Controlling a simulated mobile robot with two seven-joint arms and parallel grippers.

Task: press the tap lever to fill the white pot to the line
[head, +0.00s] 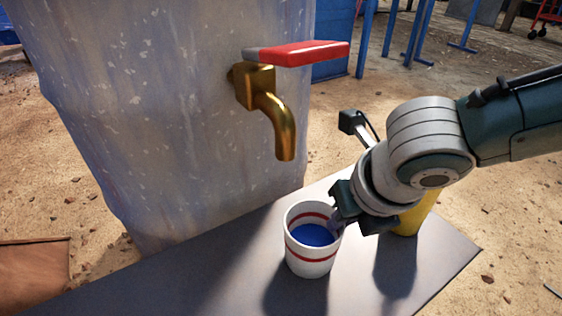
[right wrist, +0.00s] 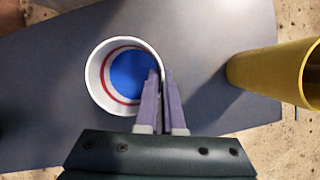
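The white pot (head: 311,262), with red bands, stands upright on the grey bench, in front of and slightly right of the spout. Blue shows inside it, below a red line on the inner wall. The brass tap (head: 277,118) juts from the large drum, its red lever (head: 305,53) pointing right. No stream shows at the spout. My right gripper (head: 338,222) is at the pot's right rim. In the right wrist view its fingers (right wrist: 161,90) are close together, one inside the pot (right wrist: 96,75) and one outside, with the wall between them. My left gripper is out of view.
A yellow cup (head: 412,217) stands on the bench (head: 440,258) behind my right gripper; it also shows in the right wrist view (right wrist: 270,75). The big grey drum (head: 170,110) fills the left. The bench is clear at front left.

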